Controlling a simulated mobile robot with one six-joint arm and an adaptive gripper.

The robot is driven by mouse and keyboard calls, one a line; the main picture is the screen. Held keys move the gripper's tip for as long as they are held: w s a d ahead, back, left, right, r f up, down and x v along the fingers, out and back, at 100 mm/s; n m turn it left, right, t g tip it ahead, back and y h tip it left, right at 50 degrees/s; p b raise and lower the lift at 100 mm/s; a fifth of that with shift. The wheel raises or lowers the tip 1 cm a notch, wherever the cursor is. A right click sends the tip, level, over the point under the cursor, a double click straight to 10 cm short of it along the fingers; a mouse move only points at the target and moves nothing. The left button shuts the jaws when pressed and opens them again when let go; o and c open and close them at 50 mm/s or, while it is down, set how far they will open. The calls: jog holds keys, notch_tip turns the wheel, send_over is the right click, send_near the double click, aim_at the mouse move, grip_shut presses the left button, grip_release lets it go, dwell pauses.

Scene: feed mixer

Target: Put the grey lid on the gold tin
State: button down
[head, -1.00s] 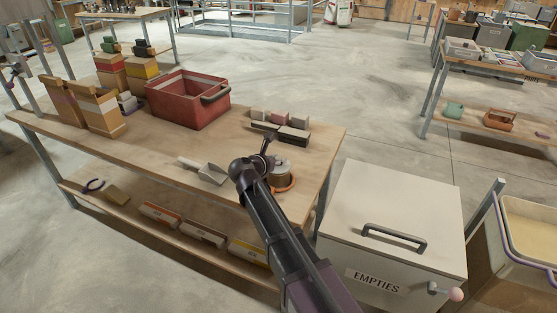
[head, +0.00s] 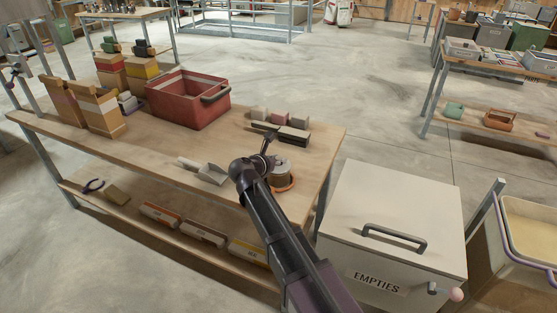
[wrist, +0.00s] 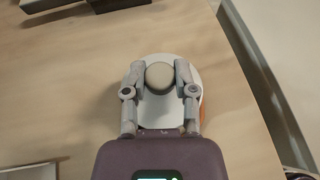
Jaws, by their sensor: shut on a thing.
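The grey lid (wrist: 158,113) is a pale round disc with a beige knob (wrist: 158,76) on top. My gripper (wrist: 159,73) is shut on the knob, one finger on each side. In the head view the lid (head: 281,163) is at the top of the gold tin (head: 283,174), near the right end of the bench. I cannot tell whether it is fully seated or slightly above the rim. In the wrist view the lid hides nearly all of the tin. My arm partly covers the tin and the fingers in the head view.
An orange ring (head: 285,187) shows around the tin's base. A metal scoop (head: 203,171) lies left of my arm. The white EMPTIES bin (head: 392,220) is beside the bench's right end. The bench front left (head: 110,150) is clear.

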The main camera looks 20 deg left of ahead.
jog(key=shift+c, duration=1.7)
grip_release()
jog(key=shift+o, duration=0.2)
jog(key=o, duration=0.3)
jog(key=shift+r, duration=0.2)
jog(key=shift+r+p, duration=4.3)
jog(key=shift+p, duration=0.25)
jog(key=shift+d, duration=0.1)
